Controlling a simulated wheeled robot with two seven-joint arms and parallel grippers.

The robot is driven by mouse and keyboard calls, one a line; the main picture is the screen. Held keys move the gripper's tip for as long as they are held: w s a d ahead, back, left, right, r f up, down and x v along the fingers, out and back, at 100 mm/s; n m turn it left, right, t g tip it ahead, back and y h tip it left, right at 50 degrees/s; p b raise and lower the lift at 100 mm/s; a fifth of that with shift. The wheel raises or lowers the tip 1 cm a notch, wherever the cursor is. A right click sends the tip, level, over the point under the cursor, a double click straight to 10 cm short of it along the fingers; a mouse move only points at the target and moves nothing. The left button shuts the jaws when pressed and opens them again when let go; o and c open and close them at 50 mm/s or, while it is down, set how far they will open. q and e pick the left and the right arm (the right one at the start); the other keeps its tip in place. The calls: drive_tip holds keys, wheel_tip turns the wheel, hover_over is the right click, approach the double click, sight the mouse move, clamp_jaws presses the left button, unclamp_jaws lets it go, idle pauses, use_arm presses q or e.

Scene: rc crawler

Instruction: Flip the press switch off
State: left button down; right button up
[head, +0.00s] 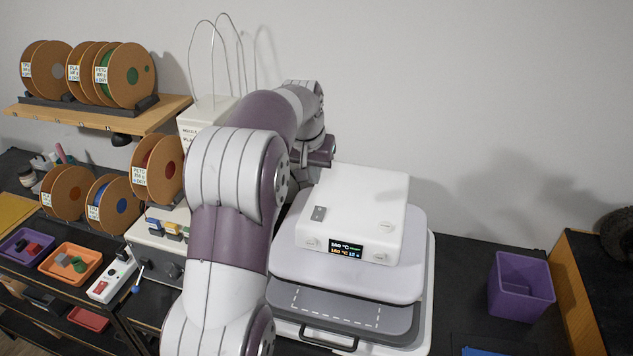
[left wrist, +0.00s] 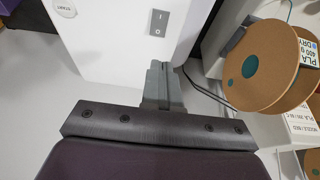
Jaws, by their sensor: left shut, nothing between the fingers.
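The press (head: 350,190) is a white box on a pale hinged plate above a grey bed with a dashed outline. Its grey switch (head: 319,214) is on the top face near the left edge. In the left wrist view the switch (left wrist: 159,22) shows I and O marks; which side is pressed in I cannot tell. The press's display (head: 360,252) is lit with temperature figures. My left gripper (head: 322,158) is at the press's back left corner. In the left wrist view its fingers (left wrist: 163,72) are shut and empty, apart from the switch and pointing toward it.
A spool shelf (head: 165,112), lower spools and a beige box stand at the left. A power strip (head: 112,279) with a red switch lies at the lower left. A purple bin (head: 522,290) stands at the right. The table between press and bin is clear.

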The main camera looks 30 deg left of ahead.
use_arm(q)
drive_tip(key=b, duration=0.2)
approach(321, 209)
drive_tip(key=shift+w+a+f, duration=0.15)
drive_tip(key=shift+w+f, duration=0.15)
drive_tip(key=shift+w, duration=0.05)
drive_tip(key=shift+w+p+x, duration=0.25)
drive_tip(key=shift+p+x, duration=0.55)
drive_tip(key=shift+x, duration=0.4)
wheel_tip(321, 209, down, 2)
drive_tip(key=shift+w+a+f+p, duration=0.1)
drive_tip(key=shift+f+p, duration=0.1)
drive_tip(key=shift+p, duration=0.25)
drive_tip(key=shift+a+f, duration=0.1)
drive_tip(key=shift+f, duration=0.35)
drive_tip(key=shift+d, duration=0.25)
use_arm(e)
drive_tip(key=shift+s+d+f, duration=0.1)
drive_tip(key=shift+d+f, duration=0.3)
